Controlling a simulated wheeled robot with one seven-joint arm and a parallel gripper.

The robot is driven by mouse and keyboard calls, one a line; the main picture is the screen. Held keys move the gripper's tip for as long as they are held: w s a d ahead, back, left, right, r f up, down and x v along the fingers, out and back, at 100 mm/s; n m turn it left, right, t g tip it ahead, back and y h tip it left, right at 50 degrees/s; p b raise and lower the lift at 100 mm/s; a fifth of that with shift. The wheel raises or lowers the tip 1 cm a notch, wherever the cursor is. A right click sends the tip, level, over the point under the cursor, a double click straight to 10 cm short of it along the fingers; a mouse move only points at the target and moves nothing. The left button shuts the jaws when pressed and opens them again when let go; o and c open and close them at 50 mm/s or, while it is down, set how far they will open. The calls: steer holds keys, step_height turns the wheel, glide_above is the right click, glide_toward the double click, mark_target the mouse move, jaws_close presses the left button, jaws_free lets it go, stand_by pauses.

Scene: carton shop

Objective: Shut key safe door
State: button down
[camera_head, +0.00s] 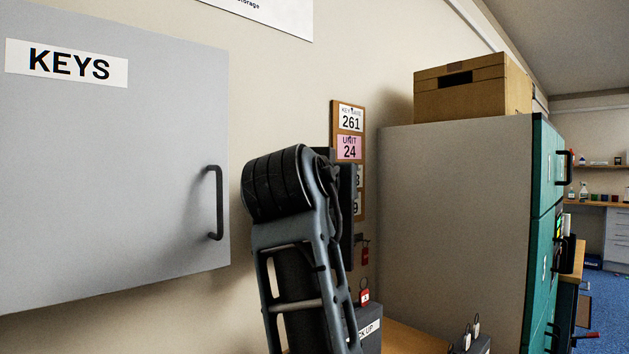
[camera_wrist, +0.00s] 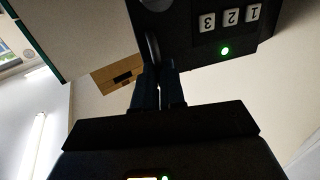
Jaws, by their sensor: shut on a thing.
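The key safe (camera_wrist: 210,50) is a dark box with a keypad, shown upside down at the top of the wrist view. Its number keys (camera_wrist: 231,17) and a lit green light (camera_wrist: 225,51) face the camera. In the head view, a dark upright panel (camera_head: 348,215), apparently part of the safe, shows on the wall beside my arm. My gripper (camera_wrist: 160,80) is shut on a dark, curved handle (camera_wrist: 152,48) at the edge of the keypad face. In the head view my arm hides the gripper and most of the safe. How far the door stands open cannot be told.
A grey cabinet marked KEYS (camera_head: 110,170) with a black handle (camera_head: 217,203) is at left. A number board (camera_head: 348,112) hangs behind my arm. A tall cabinet (camera_head: 450,220) bearing a carton (camera_head: 470,92) stands at right. Padlocks (camera_head: 466,336) sit low in front.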

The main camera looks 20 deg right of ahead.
steer(key=w+d+n+t+y+p, duration=0.1)
steer(key=w+d, duration=0.7)
steer(key=d, duration=0.3)
steer(key=shift+r+y+p, duration=0.15)
steer(key=shift+y+p, duration=0.15)
steer(key=shift+d+r+t, duration=0.1)
steer(key=shift+t, duration=0.2)
steer(key=c, duration=1.4)
jaws_free()
steer(key=shift+d, duration=0.1)
steer(key=shift+o, duration=0.8)
steer(key=shift+w+a, duration=0.1)
steer(key=shift+a, duration=0.15)
